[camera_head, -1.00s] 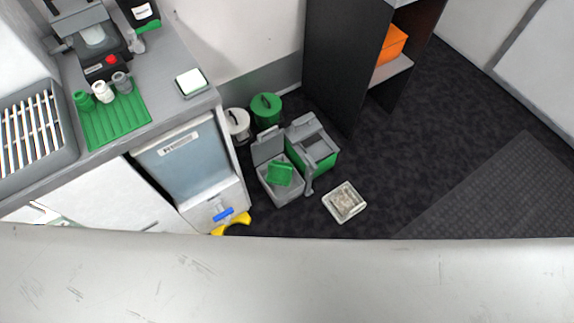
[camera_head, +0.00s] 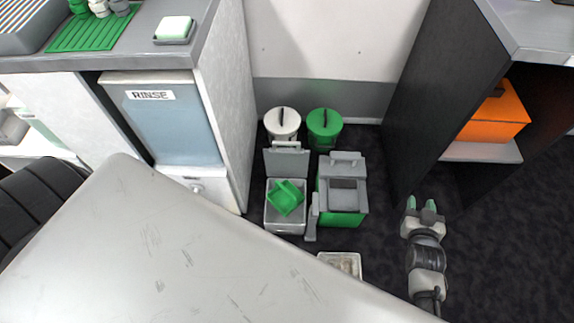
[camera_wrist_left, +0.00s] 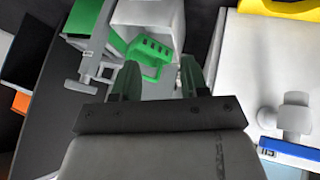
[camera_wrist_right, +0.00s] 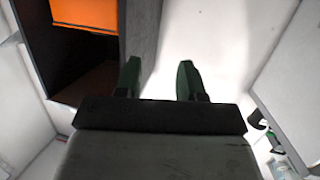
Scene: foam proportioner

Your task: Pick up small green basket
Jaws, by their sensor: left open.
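The small green basket (camera_head: 286,197) sits tilted inside an open grey bin (camera_head: 285,226) on the floor in the head view. It also shows in the left wrist view (camera_wrist_left: 150,52), with slots in its side, beyond my left gripper (camera_wrist_left: 160,75). My left gripper is open with nothing between its fingers and is apart from the basket. The head view does not show the left gripper. My right gripper (camera_head: 421,206) is open and empty, to the right of the bins. In the right wrist view it (camera_wrist_right: 159,72) points toward a white wall.
A green-and-grey box (camera_head: 342,192) stands right beside the grey bin. A white bucket (camera_head: 282,124) and a green bucket (camera_head: 324,126) stand behind. A small pale tray (camera_head: 342,262) lies in front. A dark shelf holds an orange box (camera_head: 497,113). A RINSE cabinet (camera_head: 172,130) is left.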

